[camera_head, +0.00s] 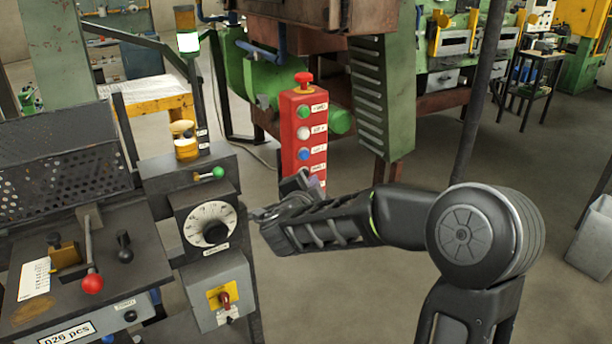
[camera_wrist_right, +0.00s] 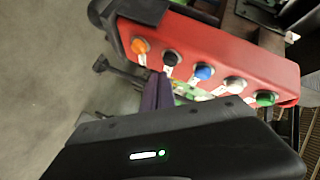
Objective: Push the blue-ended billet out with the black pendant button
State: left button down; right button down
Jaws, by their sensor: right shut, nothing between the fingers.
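The red pendant (camera_head: 304,130) hangs upright in the middle of the head view, with green, white and blue buttons visible down its front. Its lower part is hidden behind my right gripper. In the right wrist view the black button (camera_wrist_right: 172,58) shows between an orange button (camera_wrist_right: 140,45) and a blue button (camera_wrist_right: 204,72). My right gripper (camera_head: 300,182) is shut and empty, in front of the lower pendant. Its fingertips (camera_wrist_right: 161,78) appear just below the black button in the wrist picture; I cannot tell whether they touch. No blue-ended billet is visible. My left gripper is out of view.
A grey control console (camera_head: 100,255) with a dial (camera_head: 210,225) and a red-knobbed lever (camera_head: 91,283) stands at the left, near my right gripper. Green and rust-brown machinery (camera_head: 375,90) stands behind the pendant. Floor to the right is open, with a grey bin (camera_head: 592,240) at the edge.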

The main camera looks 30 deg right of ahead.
jog(key=shift+w, duration=0.2)
dwell(0.5)
jog(key=shift+w, duration=0.25)
jog(key=shift+w, duration=0.45)
dwell(0.7)
dwell(0.3)
jog(key=shift+s, duration=1)
jog(key=s, duration=0.4)
jog(key=shift+s+a+b, duration=0.1)
jog(key=shift+s+b, duration=0.25)
jog(key=shift+s, duration=0.05)
dwell(2.5)
